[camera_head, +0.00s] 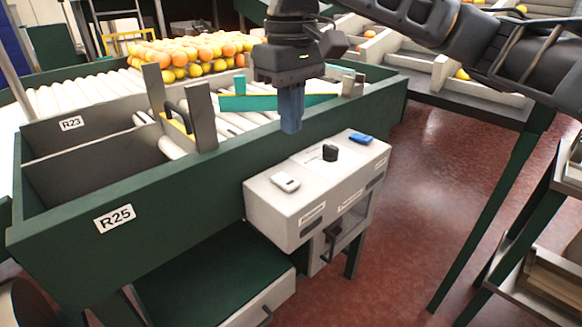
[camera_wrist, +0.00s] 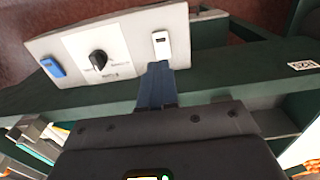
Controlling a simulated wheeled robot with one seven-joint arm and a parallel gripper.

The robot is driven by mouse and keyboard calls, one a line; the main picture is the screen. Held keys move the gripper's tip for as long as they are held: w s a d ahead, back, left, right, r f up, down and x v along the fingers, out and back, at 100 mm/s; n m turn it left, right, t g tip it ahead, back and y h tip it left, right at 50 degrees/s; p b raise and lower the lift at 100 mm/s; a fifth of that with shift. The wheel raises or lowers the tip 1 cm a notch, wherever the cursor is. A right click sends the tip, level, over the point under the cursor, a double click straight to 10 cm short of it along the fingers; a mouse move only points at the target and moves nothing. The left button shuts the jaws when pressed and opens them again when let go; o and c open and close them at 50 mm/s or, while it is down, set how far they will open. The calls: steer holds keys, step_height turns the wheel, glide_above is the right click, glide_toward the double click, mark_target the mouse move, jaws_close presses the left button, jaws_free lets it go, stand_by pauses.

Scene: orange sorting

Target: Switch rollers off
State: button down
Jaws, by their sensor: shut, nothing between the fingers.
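A light grey control box (camera_head: 258,205) is fixed to the outer side of the dark green roller frame (camera_head: 60,235). Its top carries a white rocker switch (camera_head: 285,182), a black knob (camera_head: 330,152) and a blue switch (camera_head: 360,138). In the wrist view the white switch (camera_wrist: 161,44) lies just beyond my fingertips, with the black knob (camera_wrist: 98,60) and blue switch (camera_wrist: 53,67) to its left. My gripper (camera_head: 291,128) points down, shut and empty, above the frame edge behind the box. I cannot tell whether its fingers touch anything. The panel lettering is too small to read.
White rollers (camera_head: 75,97) run inside the frame, with a heap of oranges (camera_head: 190,55) at the back. A grey post (camera_head: 203,117) stands left of my gripper. A teal bar (camera_head: 250,102) lies behind it. Red floor (camera_head: 430,170) is open to the right of the box.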

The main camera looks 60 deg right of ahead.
mark_target(291, 183)
step_height(291, 183, down, 10)
steer(key=shift+f, duration=0.1)
stand_by(0.5)
